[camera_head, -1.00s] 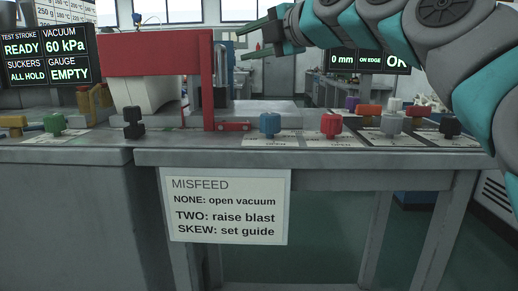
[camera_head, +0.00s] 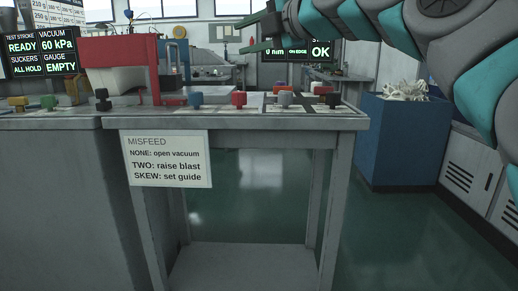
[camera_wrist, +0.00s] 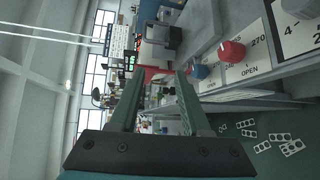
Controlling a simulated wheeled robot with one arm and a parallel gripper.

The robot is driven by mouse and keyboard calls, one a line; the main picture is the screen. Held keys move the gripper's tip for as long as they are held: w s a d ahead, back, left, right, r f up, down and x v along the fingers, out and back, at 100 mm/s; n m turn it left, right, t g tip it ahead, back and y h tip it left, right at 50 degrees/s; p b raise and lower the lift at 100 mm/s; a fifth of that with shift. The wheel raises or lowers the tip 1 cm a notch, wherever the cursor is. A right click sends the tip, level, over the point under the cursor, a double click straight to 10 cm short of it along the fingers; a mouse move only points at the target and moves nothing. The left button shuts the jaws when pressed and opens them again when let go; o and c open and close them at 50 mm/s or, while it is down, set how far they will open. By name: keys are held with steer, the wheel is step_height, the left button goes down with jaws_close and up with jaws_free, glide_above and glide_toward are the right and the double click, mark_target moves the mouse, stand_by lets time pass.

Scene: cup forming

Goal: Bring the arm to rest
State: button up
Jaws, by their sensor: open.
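My gripper (camera_head: 243,36) is at the top middle of the head view, with its two green fingers apart and nothing between them. It points left, in the air above the workbench (camera_head: 345,122) and clear of it. My teal and grey arm reaches in from the right. In the wrist view my gripper (camera_wrist: 160,77) shows its two fingers spread, with an empty gap between them. In that sideways view a red knob (camera_wrist: 231,51) and a blue knob (camera_wrist: 200,71) lie to the right of the fingers.
A red machine frame (camera_head: 112,52) stands at the bench's left. Several coloured knobs, such as a blue one (camera_head: 196,100) and a red one (camera_head: 239,98), line the bench. A blue bin (camera_head: 400,145) of pale scrap stands right.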

steer(key=s+d+f+m+g+h, duration=0.15)
steer(key=s+f+m, duration=0.3)
steer(key=f, duration=0.65)
steer(key=s+d+f+m+g+h, duration=0.1)
steer(key=s+f+m+g+h, duration=0.3)
steer(key=f, duration=0.6)
steer(key=s+d+f+m+g+h, duration=0.1)
steer(key=s+f+m, duration=0.4)
steer(key=f, duration=0.6)
steer(key=s+d+f+m+g+h, duration=0.2)
steer(key=s+d+f+m, duration=0.4)
steer(key=s+f, duration=0.4)
steer(key=s+d+f+m+g+h, duration=0.2)
steer(key=s+d+f+m+g, duration=0.3)
steer(key=s+f, duration=0.6)
steer(key=s+d+m, duration=0.2)
steer(key=m, duration=0.1)
steer(key=shift+s, duration=0.35)
steer(key=shift+d+r+h, duration=0.1)
steer(key=shift+h, duration=0.15)
